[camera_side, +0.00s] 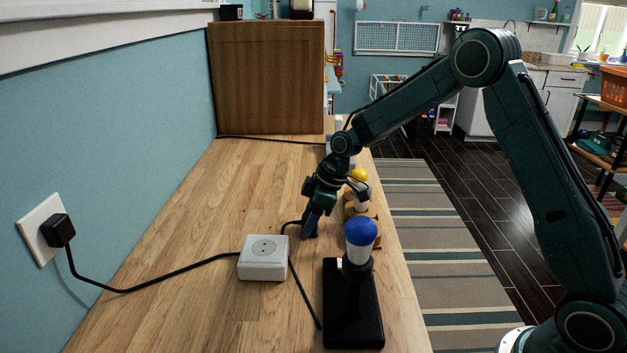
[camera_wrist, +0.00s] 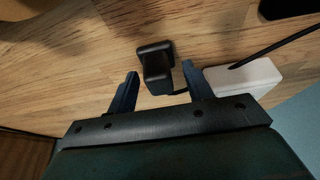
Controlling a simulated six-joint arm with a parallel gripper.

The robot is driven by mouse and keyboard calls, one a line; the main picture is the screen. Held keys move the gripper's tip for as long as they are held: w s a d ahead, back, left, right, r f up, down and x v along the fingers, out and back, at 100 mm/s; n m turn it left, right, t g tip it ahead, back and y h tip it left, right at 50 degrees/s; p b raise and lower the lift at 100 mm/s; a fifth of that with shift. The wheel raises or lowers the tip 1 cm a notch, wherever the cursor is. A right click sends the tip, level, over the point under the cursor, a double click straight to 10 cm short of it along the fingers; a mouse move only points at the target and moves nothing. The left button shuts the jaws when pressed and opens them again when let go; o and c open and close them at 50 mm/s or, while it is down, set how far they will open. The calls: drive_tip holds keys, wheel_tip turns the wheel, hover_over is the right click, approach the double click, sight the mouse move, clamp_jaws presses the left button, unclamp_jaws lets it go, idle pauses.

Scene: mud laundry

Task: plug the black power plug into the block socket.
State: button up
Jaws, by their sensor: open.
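The black power plug (camera_wrist: 156,68) lies on the wooden counter in the wrist view. My gripper (camera_wrist: 157,92) is open, with one finger on each side of the plug and gaps showing. In the side view my gripper (camera_side: 312,222) points down low at the counter, behind the block socket, and mostly hides the plug. The white block socket (camera_side: 263,247) sits on the counter with its round outlet facing up, and nothing is in that outlet. In the wrist view the block socket (camera_wrist: 243,79) is just right of the plug.
A lamp with a blue bulb (camera_side: 360,233) on a black base (camera_side: 352,318) stands right of the socket. A yellow-topped object (camera_side: 358,175) is behind it. A black cord (camera_side: 150,281) runs from a wall plug (camera_side: 58,230) to the socket. The counter's left side (camera_side: 190,225) is mostly clear.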

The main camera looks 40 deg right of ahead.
drive_tip(key=c, duration=1)
drive_tip(key=shift+r, duration=0.15)
wheel_tip(320, 180, up, 20)
idle(0.4)
idle(0.5)
drive_tip(key=s+a+f, duration=0.1)
drive_tip(key=a+f, duration=0.7)
drive_tip(key=a, duration=0.6)
drive_tip(key=shift+s+f, duration=0.2)
drive_tip(key=shift+f, duration=0.1)
